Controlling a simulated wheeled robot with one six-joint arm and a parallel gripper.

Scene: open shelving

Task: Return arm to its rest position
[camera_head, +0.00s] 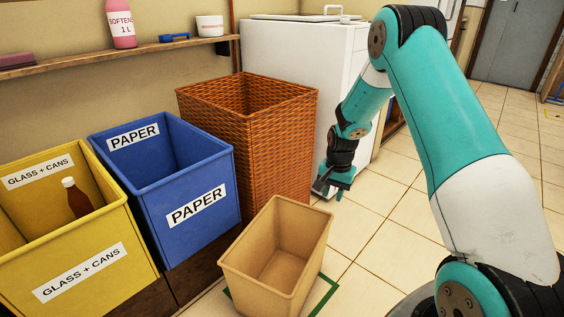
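My gripper (334,187) is at the end of my teal and white arm, which reaches in from the right. It points down in front of the white appliance, just right of the wicker basket, above the tiled floor. I see nothing held in it. Its fingers are small and dark here, and I cannot tell whether they are apart or together.
A tan bin (284,262) stands on the floor below. A wicker basket (262,130), blue paper bin (195,205) and yellow bin (82,273) holding a brown bottle (77,201) stand left. A white appliance (290,60) is behind. Floor at right is clear.

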